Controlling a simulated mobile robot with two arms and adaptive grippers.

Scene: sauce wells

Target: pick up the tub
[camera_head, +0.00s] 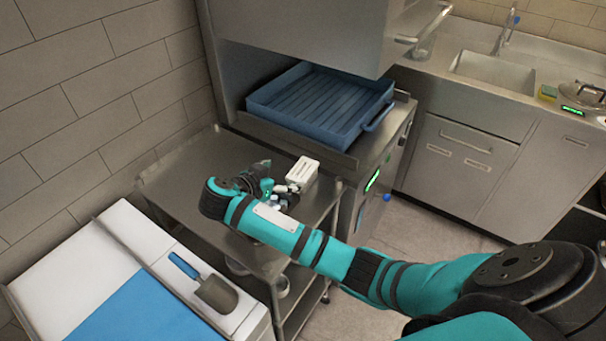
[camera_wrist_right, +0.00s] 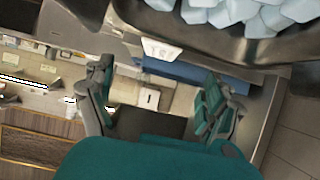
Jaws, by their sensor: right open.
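The tub appears to be the small white box with dark lettering (camera_head: 303,170) on the steel table (camera_head: 190,165) in the head view. A small white piece that may be the same tub (camera_wrist_right: 160,49) shows near the top centre of the wrist view. My right gripper (camera_head: 280,190) is just to the left of the white box in the head view. In the wrist view my right gripper (camera_wrist_right: 155,98) has its fingers wide apart, with nothing held between them. I cannot tell whether a finger touches the box. My left gripper is not in view.
A blue rack (camera_head: 320,105) sits in the open machine behind the table. A scoop (camera_head: 214,292) lies on the white-and-blue unit at the lower left. Pale cubes (camera_wrist_right: 240,12) in a dark steel container show in the wrist view. A sink (camera_head: 490,75) is at the upper right.

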